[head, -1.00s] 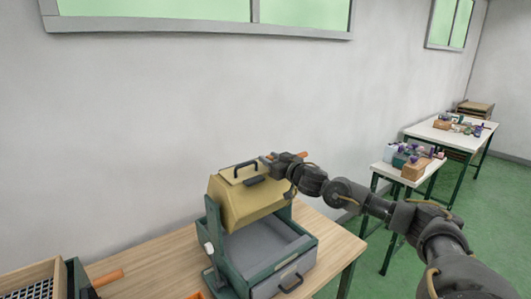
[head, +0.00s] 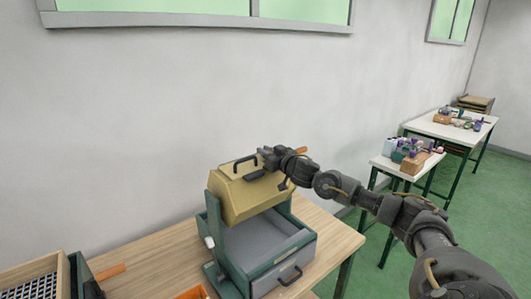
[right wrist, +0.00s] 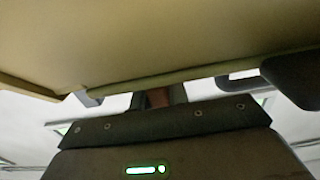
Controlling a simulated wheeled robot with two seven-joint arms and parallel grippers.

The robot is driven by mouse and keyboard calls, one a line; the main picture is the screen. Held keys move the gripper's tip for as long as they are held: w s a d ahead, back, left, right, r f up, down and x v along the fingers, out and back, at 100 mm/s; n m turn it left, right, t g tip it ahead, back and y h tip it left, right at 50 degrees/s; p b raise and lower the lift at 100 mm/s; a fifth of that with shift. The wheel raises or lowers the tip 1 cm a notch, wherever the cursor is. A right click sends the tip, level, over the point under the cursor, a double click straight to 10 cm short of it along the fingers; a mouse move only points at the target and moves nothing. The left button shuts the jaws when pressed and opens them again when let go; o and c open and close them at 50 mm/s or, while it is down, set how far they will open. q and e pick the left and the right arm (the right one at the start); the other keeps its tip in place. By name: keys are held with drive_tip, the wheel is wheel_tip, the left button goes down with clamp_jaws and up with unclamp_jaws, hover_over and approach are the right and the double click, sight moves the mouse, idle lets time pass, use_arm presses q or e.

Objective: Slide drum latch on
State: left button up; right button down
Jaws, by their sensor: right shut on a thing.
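The tan drum (head: 245,200) sits in a green stand on the wooden table, with a dark carry handle (head: 245,165) and a small dark fitting (head: 254,175) on its upper face. My right gripper (head: 267,158) is at the drum's upper right edge, shut on what seems to be the drum latch, mostly hidden by the fingers. In the right wrist view the drum's underside or side (right wrist: 150,45) fills the top, and a reddish-brown piece (right wrist: 158,97) shows beyond the dark gripper body. My left gripper is not in view.
A grey drawer tray (head: 262,240) in a green frame lies under the drum. An orange stick (head: 301,150) shows behind my right wrist. A crate with a mesh (head: 35,285) and an orange handle (head: 110,272) are at the lower left. Side tables stand far right.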

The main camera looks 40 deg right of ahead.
drive_tip(key=shift+d, duration=1.5)
drive_tip(key=c, duration=1.7)
unclamp_jaws()
drive_tip(key=o, duration=0.3)
drive_tip(key=shift+s+d, duration=0.1)
drive_tip(key=shift+d, duration=0.1)
drive_tip(key=shift+o, duration=0.2)
drive_tip(key=shift+a, duration=0.1)
